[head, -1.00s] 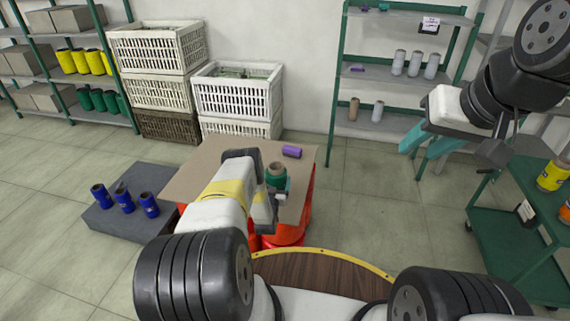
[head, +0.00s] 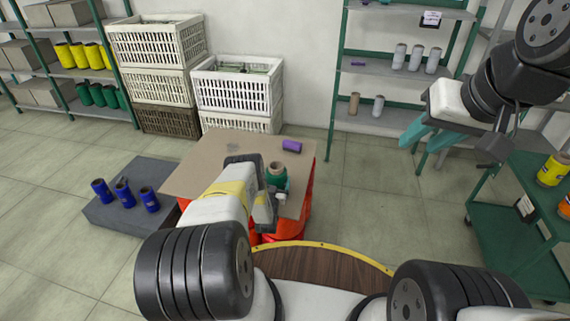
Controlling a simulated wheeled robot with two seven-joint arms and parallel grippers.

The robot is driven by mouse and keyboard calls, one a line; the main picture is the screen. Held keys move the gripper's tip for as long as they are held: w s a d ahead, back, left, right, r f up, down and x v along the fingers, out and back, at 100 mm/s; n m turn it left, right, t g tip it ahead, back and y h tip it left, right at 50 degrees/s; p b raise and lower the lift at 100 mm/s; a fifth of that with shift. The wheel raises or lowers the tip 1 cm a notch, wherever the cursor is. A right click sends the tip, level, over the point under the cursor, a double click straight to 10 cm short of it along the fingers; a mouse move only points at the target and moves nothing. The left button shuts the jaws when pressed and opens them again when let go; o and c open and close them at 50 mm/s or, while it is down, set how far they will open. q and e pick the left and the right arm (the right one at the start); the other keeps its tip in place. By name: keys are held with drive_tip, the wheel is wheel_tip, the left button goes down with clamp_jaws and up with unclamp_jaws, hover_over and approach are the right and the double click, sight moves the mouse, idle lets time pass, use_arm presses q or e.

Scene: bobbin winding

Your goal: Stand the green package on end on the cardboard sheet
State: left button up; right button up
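The green package (head: 277,182), a green spool with a tan core end showing on top, looks upright over the right part of the cardboard sheet (head: 205,165). I cannot tell whether its base touches the sheet. My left gripper (head: 280,197) is right at the package's near side. Its wrist and the package hide most of the fingers, so its grip cannot be made out. My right gripper (head: 428,134), with teal fingers apart, is open and empty, raised in the air at the right, far from the package.
A purple spool (head: 292,146) lies on the sheet's far right part. Several blue spools (head: 124,198) stand on a grey platform (head: 100,216) at the left. White crates (head: 235,88) stand behind. A green cart (head: 500,210) is at the right.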

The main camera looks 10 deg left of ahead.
use_arm(q)
drive_tip(key=shift+o, duration=1.2)
drive_tip(key=shift+s, duration=0.1)
drive_tip(key=s, duration=0.7)
drive_tip(key=shift+s+d, duration=0.25)
drive_tip(key=shift+s, duration=0.05)
